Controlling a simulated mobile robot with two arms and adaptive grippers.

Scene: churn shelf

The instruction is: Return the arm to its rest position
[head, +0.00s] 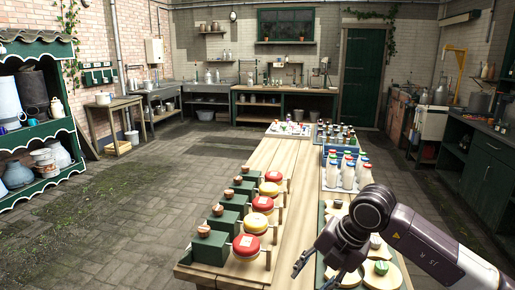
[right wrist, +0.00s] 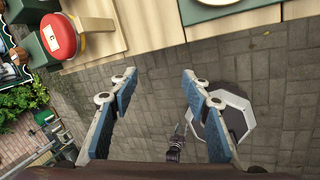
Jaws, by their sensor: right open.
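My right arm (head: 430,245) comes in from the right in the head view, over the front right part of the long wooden table (head: 290,200). My right gripper (head: 315,270) points down toward the front of the table. In the right wrist view the right gripper (right wrist: 157,85) is open, with its two blue-padded fingers wide apart. Nothing is between them, and the paved floor (right wrist: 155,60) shows behind.
Red and yellow cheese wheels (head: 256,222) stand beside green boxes on the table. White-filled bottles (head: 348,175) stand on the right side. A green board with round pieces (head: 383,275) lies near my right gripper. Open floor (head: 130,220) lies left of the table.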

